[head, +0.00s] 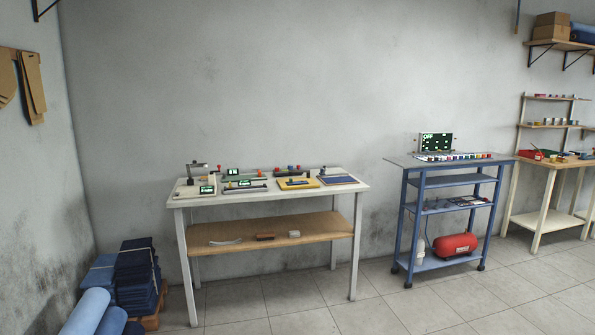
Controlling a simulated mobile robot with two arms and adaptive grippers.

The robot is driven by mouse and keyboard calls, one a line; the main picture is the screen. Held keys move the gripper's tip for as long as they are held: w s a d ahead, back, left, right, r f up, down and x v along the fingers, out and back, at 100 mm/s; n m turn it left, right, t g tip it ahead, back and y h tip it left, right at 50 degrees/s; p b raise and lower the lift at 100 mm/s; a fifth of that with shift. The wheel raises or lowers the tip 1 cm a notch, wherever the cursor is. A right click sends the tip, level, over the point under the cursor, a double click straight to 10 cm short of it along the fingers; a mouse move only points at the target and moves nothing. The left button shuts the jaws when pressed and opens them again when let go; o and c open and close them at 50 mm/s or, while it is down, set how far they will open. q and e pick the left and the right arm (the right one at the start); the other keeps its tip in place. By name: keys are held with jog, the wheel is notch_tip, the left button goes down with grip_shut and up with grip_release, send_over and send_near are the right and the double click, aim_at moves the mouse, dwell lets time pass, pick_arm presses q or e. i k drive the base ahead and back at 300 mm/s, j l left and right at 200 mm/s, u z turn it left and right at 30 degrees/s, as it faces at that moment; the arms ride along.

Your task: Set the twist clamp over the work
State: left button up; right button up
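A small post with a dark arm reaching sideways from its top (197,166) stands at the left end of the white table (345,190). It looks like the twist clamp, but it is too small and far off to be sure. Its arm points right. A pale block or base lies under it, and I cannot tell whether any work sits there. A small dark display with green figures (207,190) is in front of it. Neither of my grippers is in view.
More small devices, including a yellow plate (297,183) and a blue plate (338,180), fill the tabletop. A blue cart (408,205) with a display (436,142) and a red tank (455,245) stands right. Blue stacks (137,275) lie left. Tiled floor in front is clear.

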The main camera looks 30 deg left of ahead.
aim_at(295, 170)
jog(key=i+j, duration=0.3)
jog(key=i, duration=0.2)
jog(key=i+j+u, duration=0.1)
jog(key=i+j, duration=0.2)
jog(key=i, duration=0.2)
jog(key=i+j+u, duration=0.1)
jog(key=i+j, duration=0.15)
jog(key=i, duration=0.3)
jog(key=i+j, duration=0.2)
jog(key=i, duration=0.3)
